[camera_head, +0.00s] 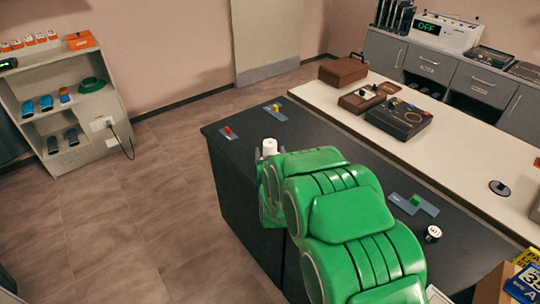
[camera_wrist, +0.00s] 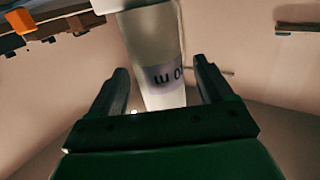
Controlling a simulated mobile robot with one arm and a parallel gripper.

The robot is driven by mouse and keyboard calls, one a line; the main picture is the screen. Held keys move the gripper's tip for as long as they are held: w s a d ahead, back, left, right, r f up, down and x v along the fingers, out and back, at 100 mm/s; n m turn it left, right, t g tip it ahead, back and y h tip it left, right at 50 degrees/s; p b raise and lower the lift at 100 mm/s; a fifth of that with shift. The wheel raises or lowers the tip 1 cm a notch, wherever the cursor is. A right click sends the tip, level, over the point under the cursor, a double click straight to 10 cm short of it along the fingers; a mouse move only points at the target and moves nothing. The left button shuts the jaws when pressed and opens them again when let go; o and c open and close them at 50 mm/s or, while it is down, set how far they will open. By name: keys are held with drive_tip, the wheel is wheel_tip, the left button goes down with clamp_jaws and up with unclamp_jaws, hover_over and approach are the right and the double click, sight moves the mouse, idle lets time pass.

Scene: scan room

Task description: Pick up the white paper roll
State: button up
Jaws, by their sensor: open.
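The white paper roll (camera_head: 269,146) stands upright near the left edge of the dark counter (camera_head: 228,150), just past the end of my green arm in the head view. In the wrist view, a pale cylinder with a lettered band (camera_wrist: 155,50), apparently the roll, shows between the fingers. My gripper (camera_wrist: 160,78) is open, with one dark finger on each side of it and visible gaps. The arm hides the roll's lower part in the head view, and most of my gripper is hidden there too.
Small coloured pieces on blue-grey plates (camera_head: 278,112) lie on the dark counter. A small white round item with a dark top (camera_head: 432,233) stands right of my arm. A pale bench (camera_head: 345,120) with devices runs behind. A shelf unit (camera_head: 65,100) stands left; the floor between is clear.

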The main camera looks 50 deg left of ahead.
drive_tip(key=shift+w+a, duration=0.3)
drive_tip(key=shift+a, duration=0.1)
drive_tip(key=c, duration=1.2)
drive_tip(key=shift+r, duration=0.1)
